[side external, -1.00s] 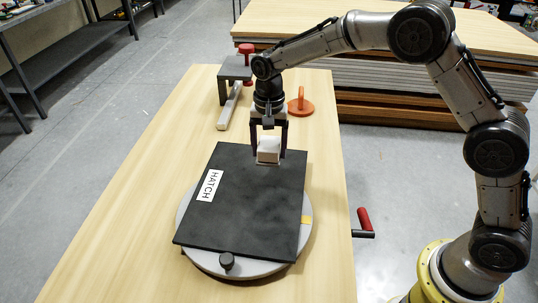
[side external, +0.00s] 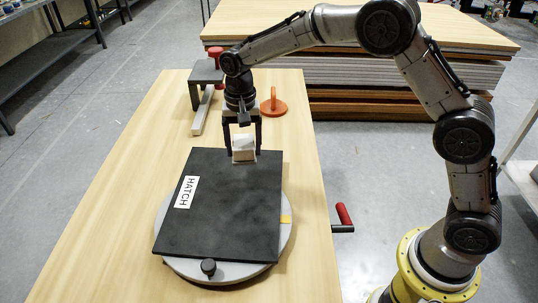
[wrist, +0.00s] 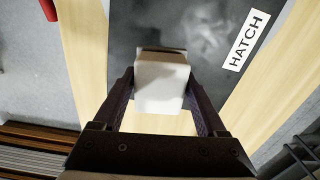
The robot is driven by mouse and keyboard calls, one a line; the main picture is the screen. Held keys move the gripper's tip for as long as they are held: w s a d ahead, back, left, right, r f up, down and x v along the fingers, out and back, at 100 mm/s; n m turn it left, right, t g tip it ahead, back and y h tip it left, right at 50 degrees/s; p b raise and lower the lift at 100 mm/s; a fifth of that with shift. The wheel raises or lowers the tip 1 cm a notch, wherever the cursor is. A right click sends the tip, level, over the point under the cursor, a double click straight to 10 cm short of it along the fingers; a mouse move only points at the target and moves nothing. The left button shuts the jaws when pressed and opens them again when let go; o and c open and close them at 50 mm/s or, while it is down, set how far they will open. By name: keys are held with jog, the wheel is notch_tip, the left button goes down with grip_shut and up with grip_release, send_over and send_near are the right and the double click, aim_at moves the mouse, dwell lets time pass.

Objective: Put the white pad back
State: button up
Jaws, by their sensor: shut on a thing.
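The white pad (side external: 244,146) is a small white block, held between the two fingers of my gripper (side external: 243,152). It is over the far edge of the black hatch panel (side external: 225,215), with the fingers pointing down. In the wrist view the pad (wrist: 160,85) fills the gap between the fingers, and the hatch panel (wrist: 195,25) with its HATCH label lies beyond it. A dark patch with a brownish edge shows just behind the pad's far end. I cannot tell whether the pad touches the panel.
The panel rests on a round grey turntable (side external: 180,268) with a black knob (side external: 208,267). A red-handled crank (side external: 343,215) sticks out at the table's right edge. An orange handled disc (side external: 273,106), a grey stand (side external: 206,76) and a pale bar (side external: 202,112) are at the far end.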

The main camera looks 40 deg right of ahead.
jog(key=s+d, duration=0.3)
jog(key=d, duration=0.7)
jog(key=s+d, duration=0.3)
jog(key=d, duration=0.8)
jog(key=m, duration=0.1)
send_over(287, 140)
jog(key=s, duration=0.1)
notch_tip(287, 140, down, 8)
jog(key=shift+s+a+r, duration=0.1)
jog(key=shift+s+a, duration=0.05)
jog(key=shift+w+d+f, duration=0.2)
jog(key=shift+w+f, duration=0.5)
jog(key=shift+f, duration=1.55)
jog(key=shift+f, duration=0.15)
jog(key=o, duration=1.2)
jog(key=shift+o, duration=0.2)
